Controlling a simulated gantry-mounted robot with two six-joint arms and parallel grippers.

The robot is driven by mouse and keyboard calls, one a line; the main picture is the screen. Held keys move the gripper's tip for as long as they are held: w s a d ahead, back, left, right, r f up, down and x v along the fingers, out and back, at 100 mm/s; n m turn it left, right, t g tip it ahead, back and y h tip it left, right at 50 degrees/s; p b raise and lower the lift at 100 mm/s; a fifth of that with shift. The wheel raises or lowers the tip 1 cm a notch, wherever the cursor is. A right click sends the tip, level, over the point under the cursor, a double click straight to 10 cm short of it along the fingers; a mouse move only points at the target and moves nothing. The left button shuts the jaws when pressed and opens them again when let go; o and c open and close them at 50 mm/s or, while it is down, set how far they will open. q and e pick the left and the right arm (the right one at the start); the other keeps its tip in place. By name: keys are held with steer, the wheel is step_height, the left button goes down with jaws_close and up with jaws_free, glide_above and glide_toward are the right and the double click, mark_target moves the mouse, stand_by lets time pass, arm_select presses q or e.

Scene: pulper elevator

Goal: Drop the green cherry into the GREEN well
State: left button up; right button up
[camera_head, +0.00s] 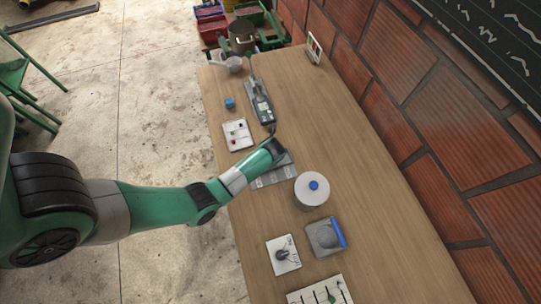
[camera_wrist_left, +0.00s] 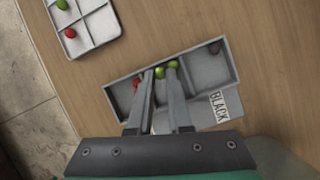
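A grey tray with three wells (camera_wrist_left: 113,96) lies below my left gripper in the left wrist view. A red cherry (camera_wrist_left: 137,83) is at its left well, and a dark cherry (camera_wrist_left: 215,47) is in the right well. Two green cherries show at the middle well: one green cherry (camera_wrist_left: 160,72) between my fingertips, another (camera_wrist_left: 173,64) beside the right fingertip. My left gripper (camera_wrist_left: 161,76) looks slightly open, with a narrow gap around the nearer green cherry; contact is hard to tell. In the head view my left gripper (camera_head: 277,149) covers part of the tray (camera_head: 270,180). My right gripper is out of view.
A white tray (camera_wrist_left: 86,25) holds a red and a green cherry; it also shows in the head view (camera_head: 238,135). A white round container with a blue knob (camera_head: 312,188) stands near the grey tray. A "BLACK" label (camera_wrist_left: 220,106) is by the right well. A brick wall borders the table.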

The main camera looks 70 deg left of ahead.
mark_target(270, 172)
arm_select(q)
steer(key=o, duration=0.4)
steer(key=w+p+v, duration=0.1)
steer(key=p+v, duration=0.3)
steer(key=v, duration=0.7)
steer(key=shift+s+r+p, duration=0.25)
steer(key=shift+s+p, duration=0.05)
steer(key=shift+s, duration=0.2)
steer(key=shift+d, duration=0.2)
